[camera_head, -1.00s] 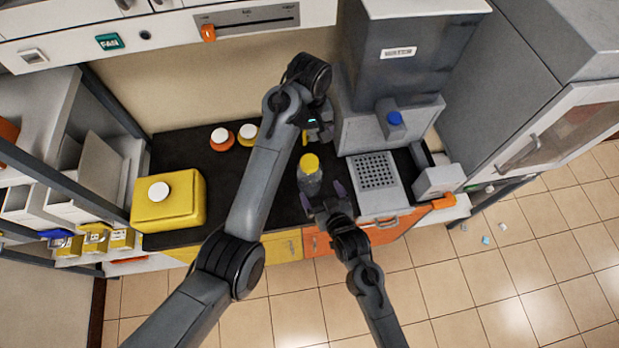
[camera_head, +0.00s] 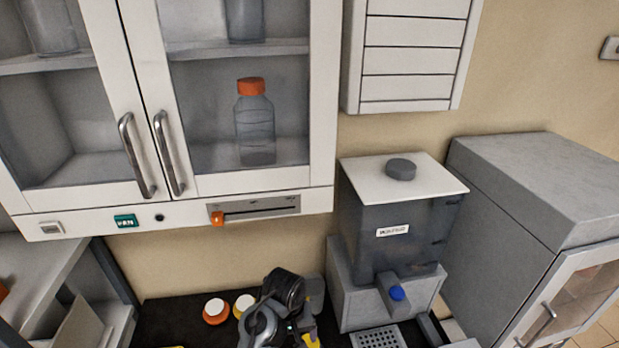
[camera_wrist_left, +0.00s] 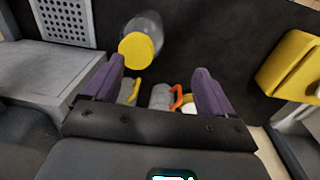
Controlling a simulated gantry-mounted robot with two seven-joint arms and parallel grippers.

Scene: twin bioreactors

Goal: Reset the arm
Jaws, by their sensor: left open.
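My left gripper (camera_head: 307,335) hangs over the dark counter at the bottom of the head view, largely cut off there. In the left wrist view my left gripper (camera_wrist_left: 160,68) shows two purple fingers spread wide, with nothing held between them. A clear bottle with a yellow cap (camera_wrist_left: 138,50) is on the dark counter beyond the fingers, apart from them. My right arm and gripper are in neither view now.
Two jars, one orange (camera_head: 214,311) and one yellow (camera_head: 244,304), stand left of my left arm. A grey dispenser (camera_head: 390,240) with a blue knob stands to the right. A glass-door cabinet (camera_head: 240,180) hangs above. A yellow container (camera_wrist_left: 292,65) is at the wrist view's right.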

